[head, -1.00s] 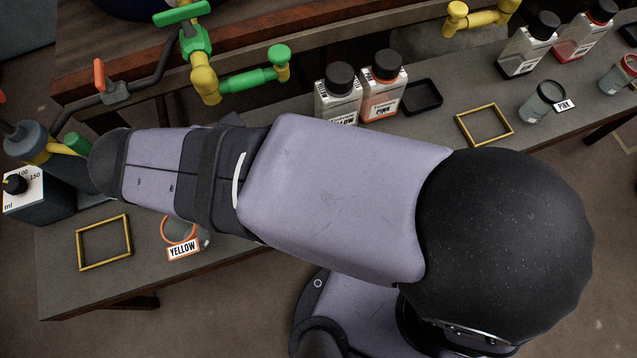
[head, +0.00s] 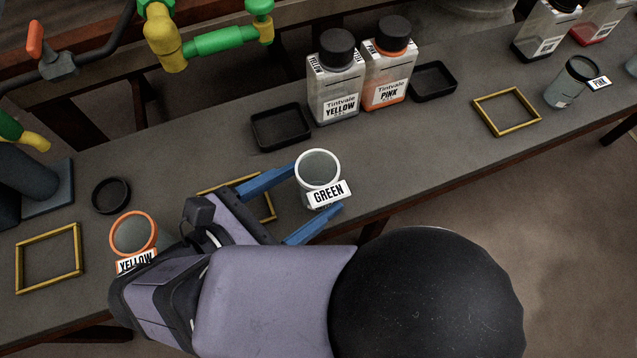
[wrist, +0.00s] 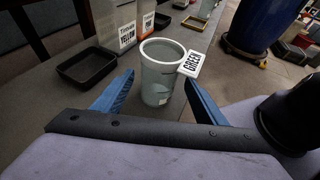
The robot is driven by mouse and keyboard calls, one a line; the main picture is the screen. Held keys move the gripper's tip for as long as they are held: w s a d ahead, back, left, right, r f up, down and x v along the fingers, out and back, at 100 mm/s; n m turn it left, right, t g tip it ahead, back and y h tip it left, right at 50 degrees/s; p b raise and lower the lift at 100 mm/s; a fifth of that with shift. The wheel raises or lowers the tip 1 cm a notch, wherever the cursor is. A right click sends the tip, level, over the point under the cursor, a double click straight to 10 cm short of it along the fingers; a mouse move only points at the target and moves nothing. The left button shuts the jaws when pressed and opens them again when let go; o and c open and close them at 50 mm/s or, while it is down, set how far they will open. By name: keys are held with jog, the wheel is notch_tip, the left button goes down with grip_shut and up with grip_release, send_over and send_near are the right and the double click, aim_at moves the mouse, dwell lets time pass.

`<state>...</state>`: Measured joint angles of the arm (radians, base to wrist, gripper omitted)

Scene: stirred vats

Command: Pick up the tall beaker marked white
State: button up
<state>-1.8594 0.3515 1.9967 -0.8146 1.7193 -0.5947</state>
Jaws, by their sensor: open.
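A clear beaker (head: 317,168) with a white rim stands upright on the bench, and its tag reads GREEN. It also shows in the wrist view (wrist: 158,88), looking empty. My gripper (head: 318,192) is open, with its blue fingers on either side of this beaker. In the wrist view the fingers appear apart from its walls. A beaker with an orange rim (head: 133,233), tagged YELLOW, stands to the left beside my arm. Another beaker with a dark rim (head: 570,82), tagged PINK, stands at the far right. I see no tag reading WHITE.
Bottles marked YELLOW (head: 336,85) and PINK (head: 390,75) stand behind the white-rimmed beaker. Black trays (head: 281,143) lie near them. Yellow frames (head: 507,128) lie flat on the bench (head: 430,150). Its front edge is close to the beaker.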

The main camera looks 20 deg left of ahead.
aim_at(329, 178)
jog(key=shift+f+b+x, duration=0.15)
jog(key=shift+b+x, duration=1.05)
jog(key=shift+x, duration=0.25)
jog(key=shift+f+b+x, duration=0.15)
jog(key=shift+b+x, duration=1.05)
jog(key=shift+x, duration=0.25)
jog(key=shift+w+d+f+b, duration=0.1)
jog(key=shift+w+d+b, duration=0.15)
jog(key=shift+w, duration=0.3)
jog(key=c, duration=1.1)
